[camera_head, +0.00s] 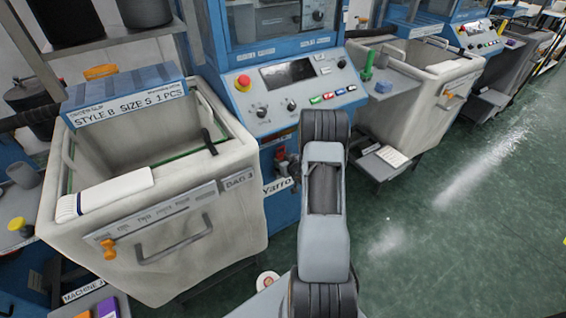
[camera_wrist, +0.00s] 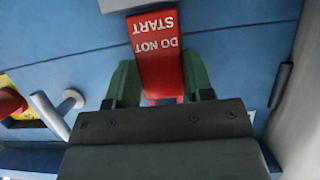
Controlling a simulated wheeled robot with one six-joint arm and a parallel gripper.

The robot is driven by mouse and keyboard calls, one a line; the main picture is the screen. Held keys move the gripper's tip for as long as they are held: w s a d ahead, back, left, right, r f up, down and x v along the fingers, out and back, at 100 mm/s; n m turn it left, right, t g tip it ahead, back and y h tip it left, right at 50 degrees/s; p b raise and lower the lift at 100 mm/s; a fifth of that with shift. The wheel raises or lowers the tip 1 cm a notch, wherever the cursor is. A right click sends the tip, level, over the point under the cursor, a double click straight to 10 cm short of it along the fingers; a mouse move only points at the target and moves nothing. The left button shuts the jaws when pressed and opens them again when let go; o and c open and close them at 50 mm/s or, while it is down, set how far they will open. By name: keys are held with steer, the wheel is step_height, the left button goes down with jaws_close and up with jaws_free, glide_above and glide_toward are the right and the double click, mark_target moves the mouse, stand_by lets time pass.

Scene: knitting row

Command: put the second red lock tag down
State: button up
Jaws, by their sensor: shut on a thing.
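A red lock tag (camera_wrist: 158,42) with white "DO NOT START" lettering, upside down in the wrist view, sits between the green fingers of my gripper (camera_wrist: 160,84). My gripper is shut on it. The tag's far end reaches a pale grey edge (camera_wrist: 118,4) at the top of the view; I cannot tell if they touch. A blue machine panel (camera_wrist: 70,65) is close behind the tag. I cannot tell any other red lock tag apart.
A red knob on a yellow plate (camera_wrist: 22,113) and a silver handle (camera_wrist: 62,108) lie left of my gripper. In the head view, a canvas bin (camera_head: 230,205) stands left of my arm, another bin (camera_head: 395,110) right. Green floor (camera_head: 470,210) is clear at right.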

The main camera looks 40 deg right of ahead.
steer(key=shift+f+b, duration=0.3)
steer(key=o, duration=1.1)
steer(key=shift+r, duration=0.1)
steer(key=p+v, duration=0.1)
steer(key=v, duration=1.1)
steer(key=shift+s+d+r, duration=0.1)
steer(key=shift+r, duration=0.05)
